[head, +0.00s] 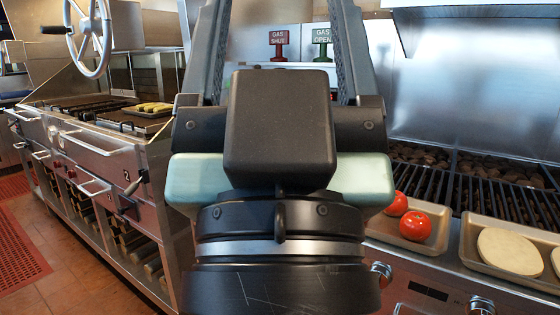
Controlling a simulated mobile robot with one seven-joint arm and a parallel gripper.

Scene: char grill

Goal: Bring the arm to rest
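My gripper (278,20) fills the middle of the head view, seen from behind at close range. Its two fingers reach up to the top edge with a wide gap between them, so it looks open. The tips are cut off by the frame. Nothing shows between the fingers except the steel wall and the gas signs behind. My gripper's dark body hides the middle of the scene.
A char grill (445,180) stands at right. At its front are a tray with tomatoes (415,226) and a tray with pale round patties (511,251). At left is a steel cooker (100,165) with a handwheel (90,35) above.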

